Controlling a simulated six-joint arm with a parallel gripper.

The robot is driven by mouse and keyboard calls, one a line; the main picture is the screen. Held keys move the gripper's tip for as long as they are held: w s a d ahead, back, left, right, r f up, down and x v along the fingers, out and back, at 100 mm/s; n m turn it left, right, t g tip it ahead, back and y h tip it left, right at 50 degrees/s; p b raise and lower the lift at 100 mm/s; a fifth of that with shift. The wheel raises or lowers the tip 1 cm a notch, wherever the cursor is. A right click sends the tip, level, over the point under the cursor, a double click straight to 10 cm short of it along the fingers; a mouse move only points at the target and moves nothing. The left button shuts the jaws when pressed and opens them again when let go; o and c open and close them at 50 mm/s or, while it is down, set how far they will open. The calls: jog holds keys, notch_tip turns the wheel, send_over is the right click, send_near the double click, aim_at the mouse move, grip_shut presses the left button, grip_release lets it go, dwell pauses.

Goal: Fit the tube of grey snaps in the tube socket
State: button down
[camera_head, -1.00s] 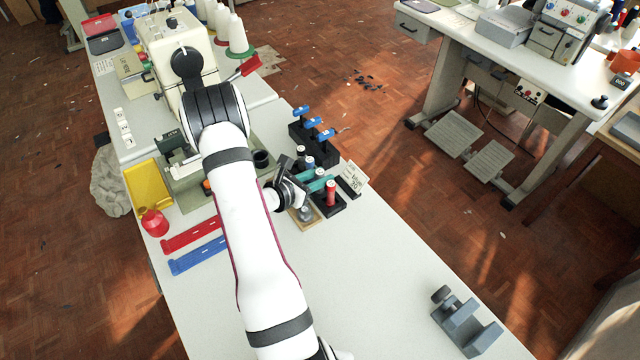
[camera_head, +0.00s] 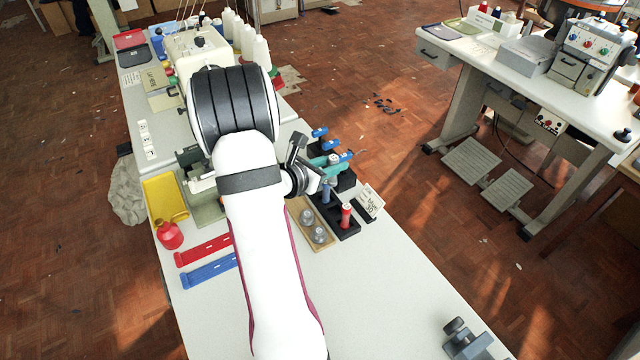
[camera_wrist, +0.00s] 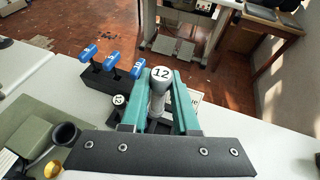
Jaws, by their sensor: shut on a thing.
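My gripper (camera_wrist: 160,90) has teal fingers, shut around a grey tube (camera_wrist: 157,103) with a pale cap marked 12. The tube stands roughly upright between the fingers; its lower end is hidden in the wrist view. In the head view the teal fingers (camera_head: 325,161) are over the black holder (camera_head: 345,231). A red tube (camera_head: 346,215) stands in that holder, in front of the gripper. Another capped tube (camera_wrist: 119,100) shows left of the fingers in the wrist view. I cannot make out the tube socket for certain.
A black block with several blue-handled tools (camera_head: 319,133) stands just behind the gripper. A wooden tray (camera_head: 304,226) with clear round pieces lies in front.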

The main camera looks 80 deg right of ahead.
jog(key=w+d+r+n+t+h, duration=0.1)
jog(key=w+d+r+n+t, duration=0.1)
jog(key=w+d+n+t, duration=0.25)
jog(key=shift+m+g, duration=0.45)
jog(key=w+f, duration=0.3)
jog(key=w, duration=0.1)
jog(key=w+f, duration=0.7)
jog(key=w, duration=0.1)
jog(key=shift+d+f, duration=0.2)
jog(key=shift+d, duration=0.1)
jog(key=shift+f, duration=0.15)
jog(key=shift+f, duration=0.35)
jog(key=c, duration=0.7)
grip_release()
